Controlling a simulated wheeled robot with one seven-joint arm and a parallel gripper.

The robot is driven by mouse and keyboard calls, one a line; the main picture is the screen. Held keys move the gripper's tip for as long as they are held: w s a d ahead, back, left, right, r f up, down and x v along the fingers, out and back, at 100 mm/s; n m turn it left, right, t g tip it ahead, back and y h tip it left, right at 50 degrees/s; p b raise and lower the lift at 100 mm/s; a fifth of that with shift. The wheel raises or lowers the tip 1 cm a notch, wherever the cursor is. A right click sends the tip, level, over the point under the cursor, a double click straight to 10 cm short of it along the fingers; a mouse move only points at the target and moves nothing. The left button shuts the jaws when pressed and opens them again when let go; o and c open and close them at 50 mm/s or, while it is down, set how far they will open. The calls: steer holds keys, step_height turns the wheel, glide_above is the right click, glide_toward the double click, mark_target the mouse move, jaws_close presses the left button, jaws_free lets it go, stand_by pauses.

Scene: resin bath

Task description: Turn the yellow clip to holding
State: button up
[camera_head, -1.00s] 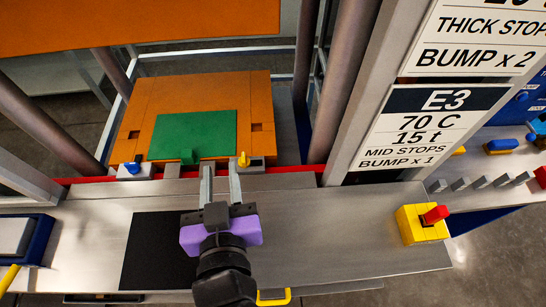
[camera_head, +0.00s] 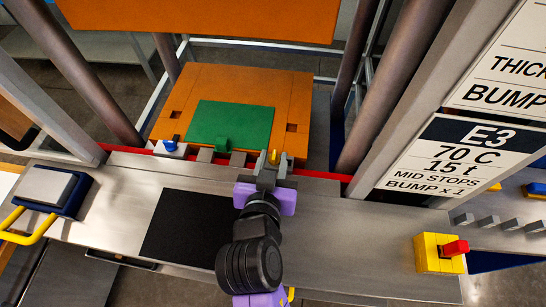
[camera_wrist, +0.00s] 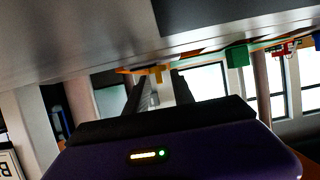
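The yellow clip (camera_head: 275,157) is a small upright tab at the front right edge of the orange plate (camera_head: 300,85). It also shows in the wrist view (camera_wrist: 158,74), in line with the gap between my fingers. My gripper (camera_head: 272,167), with its purple body, is open and empty at the near side of the clip. In the head view its two grey fingertips appear on either side of the clip's lower part. I cannot tell whether they touch it. The clip's base is partly hidden by the fingers.
A green panel (camera_head: 230,125) with a tab lies on the orange plate. A blue clip (camera_head: 170,146) stands at its front left. A red strip (camera_head: 325,175) runs along the plate's front. A yellow box with a red switch (camera_head: 438,252) is on the steel bench at right. Posts flank the plate.

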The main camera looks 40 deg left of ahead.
jaws_close()
steer(key=shift+w+d+n+g+y+p, duration=0.1)
steer(key=shift+n+g+y+p, duration=0.2)
steer(key=shift+n+y+p, duration=0.15)
steer(key=shift+d+n+g+y, duration=0.1)
steer(key=shift+n+g+y, duration=0.3)
steer(key=shift+n+y, duration=0.15)
steer(key=n+g+y, duration=0.2)
steer(key=shift+w+d+n, duration=0.15)
steer(key=shift+w+n, duration=0.15)
steer(key=n+g+b, duration=0.1)
steer(key=n+g+y+b, duration=0.1)
steer(key=n+g+b, duration=0.1)
steer(key=shift+w+d+f+g+y+b, duration=0.1)
steer(key=shift+w+f+g+y+b, duration=0.1)
steer(key=shift+w+g+y+b, duration=0.15)
steer(key=shift+n+g+y+b, duration=0.35)
steer(key=shift+n+g+b, duration=0.9)
steer(key=shift+n+g, duration=0.15)
steer(key=shift+r, duration=0.1)
